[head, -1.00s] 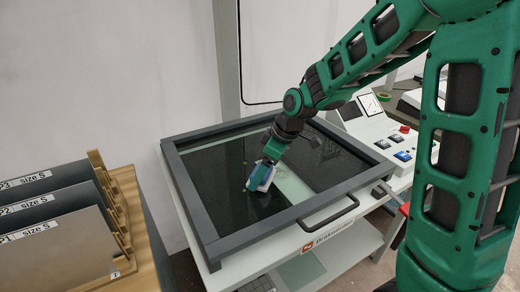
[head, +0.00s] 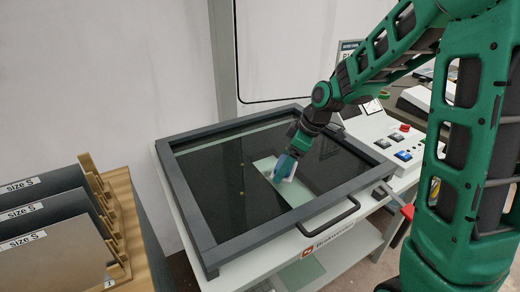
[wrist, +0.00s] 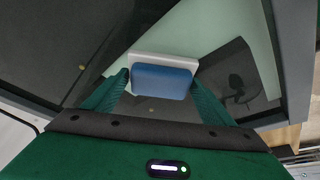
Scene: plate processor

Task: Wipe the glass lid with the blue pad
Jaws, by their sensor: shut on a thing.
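The glass lid (head: 222,172) of the processor is shut, a dark pane in a grey frame with a black handle (head: 328,217) at its front. My gripper (head: 284,168) is above the middle-right of the glass, pointing down at a tilt. It is shut on the blue pad (wrist: 162,81), which has a white layer (wrist: 162,57) on its far side. In the head view the pad (head: 286,167) is at the glass; whether it touches cannot be told. A few small yellowish spots (head: 241,192) show on the pane.
A wooden rack (head: 108,220) with several grey plates labelled "size S" stands at the left. A control panel with buttons (head: 395,143) is right of the lid. A wall and a grey post (head: 226,70) stand behind. A pale strip shows under or in the glass.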

